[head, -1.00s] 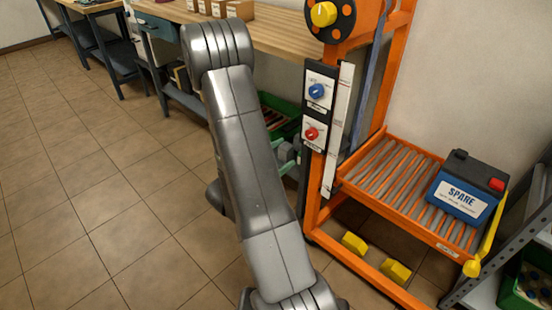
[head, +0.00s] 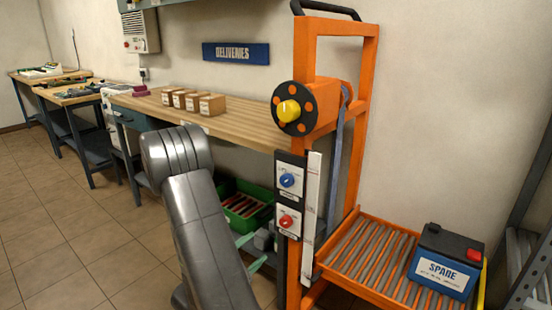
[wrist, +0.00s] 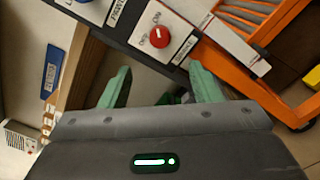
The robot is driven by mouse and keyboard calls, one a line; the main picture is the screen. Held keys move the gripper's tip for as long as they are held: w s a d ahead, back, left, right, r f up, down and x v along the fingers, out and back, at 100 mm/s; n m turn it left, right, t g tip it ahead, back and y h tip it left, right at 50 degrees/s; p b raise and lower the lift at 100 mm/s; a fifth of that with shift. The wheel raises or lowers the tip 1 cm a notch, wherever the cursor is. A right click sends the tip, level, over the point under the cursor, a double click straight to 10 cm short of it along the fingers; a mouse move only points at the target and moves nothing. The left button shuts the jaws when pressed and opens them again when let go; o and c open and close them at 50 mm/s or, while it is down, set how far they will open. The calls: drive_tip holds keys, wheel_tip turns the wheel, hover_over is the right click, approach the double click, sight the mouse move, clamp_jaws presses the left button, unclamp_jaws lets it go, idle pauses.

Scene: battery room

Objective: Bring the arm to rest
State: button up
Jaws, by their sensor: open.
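My arm (head: 205,235) rises in front of the orange lift stand (head: 361,110) in the head view. My gripper (wrist: 162,82) is open and empty, its two green fingers apart in the wrist view. In the head view the gripper (head: 253,252) is partly hidden behind my arm, just left of the stand's post. The control panel with a blue knob (head: 288,180) and a red knob (head: 286,221) is close to it. The red knob also shows in the wrist view (wrist: 159,36), beyond the fingertips. I cannot tell any contact.
A blue SPARE battery (head: 446,262) sits on the roller tray (head: 352,285) at the right. A wooden bench (head: 240,128) with several small boxes stands behind, a green crate (head: 262,216) below it. Grey shelving (head: 530,260) is far right. Floor (head: 60,240) at left is clear.

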sight(283, 224)
drive_tip(key=x, duration=1.3)
drive_tip(key=shift+w+d+b, duration=0.1)
drive_tip(key=shift+d+b, duration=0.05)
drive_tip(key=shift+b, duration=0.25)
drive_tip(key=v, duration=1.4)
drive_tip(key=x, duration=1.4)
drive_tip(key=shift+r+p, duration=0.2)
drive_tip(key=shift+p, duration=0.2)
drive_tip(key=shift+r+n+p, duration=0.1)
drive_tip(key=shift+n+p, duration=0.5)
drive_tip(key=shift+p, duration=0.35)
drive_tip(key=n+p, duration=0.6)
drive_tip(key=p, duration=0.4)
drive_tip(key=n+p, duration=0.4)
drive_tip(key=p, duration=0.2)
drive_tip(key=shift+n, duration=0.3)
drive_tip(key=shift+f+n+p, duration=0.2)
drive_tip(key=shift+n+p, duration=0.8)
drive_tip(key=shift+p, duration=0.15)
